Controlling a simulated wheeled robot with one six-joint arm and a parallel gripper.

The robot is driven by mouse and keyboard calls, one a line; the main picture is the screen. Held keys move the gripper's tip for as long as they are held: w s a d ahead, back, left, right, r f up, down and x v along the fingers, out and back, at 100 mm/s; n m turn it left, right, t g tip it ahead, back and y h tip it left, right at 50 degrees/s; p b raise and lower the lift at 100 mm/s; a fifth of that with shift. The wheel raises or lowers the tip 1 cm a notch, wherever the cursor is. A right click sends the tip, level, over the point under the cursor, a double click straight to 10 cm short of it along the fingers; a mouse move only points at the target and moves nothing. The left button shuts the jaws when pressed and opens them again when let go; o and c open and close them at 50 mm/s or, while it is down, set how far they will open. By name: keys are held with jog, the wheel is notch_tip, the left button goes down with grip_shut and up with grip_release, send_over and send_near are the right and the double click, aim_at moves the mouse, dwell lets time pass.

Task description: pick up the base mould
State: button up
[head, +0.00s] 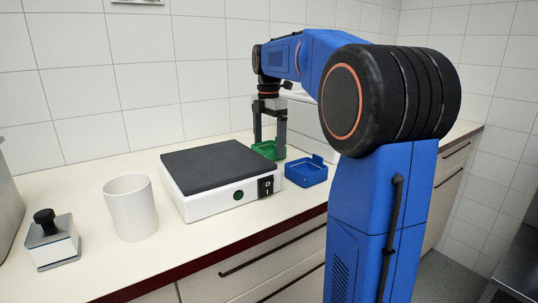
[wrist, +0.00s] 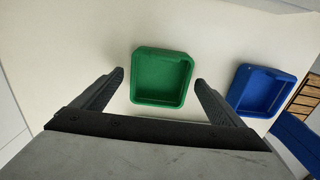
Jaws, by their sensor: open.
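Two small, square, open-topped moulds lie on the counter, one green (head: 263,151) and one blue (head: 306,174). I cannot tell from their looks which is the base mould. My gripper (head: 269,145) points down over the green mould, with its fingers open and empty. In the wrist view the green mould (wrist: 162,57) lies between and just ahead of the two fingertips (wrist: 159,79), with a gap on each side. The blue mould (wrist: 262,91) lies right of the right finger. In the head view a finger partly hides the green mould.
A hot plate (head: 215,165) with a dark top stands left of the moulds. A white cup (head: 130,207) and a small block with a black knob (head: 51,240) stand farther left. A pale boxy thing stands behind my arm. The counter's front edge is near the blue mould.

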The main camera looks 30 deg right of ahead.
jog(key=shift+f, duration=0.5)
jog(key=c, duration=1.3)
jog(key=shift+o, duration=0.2)
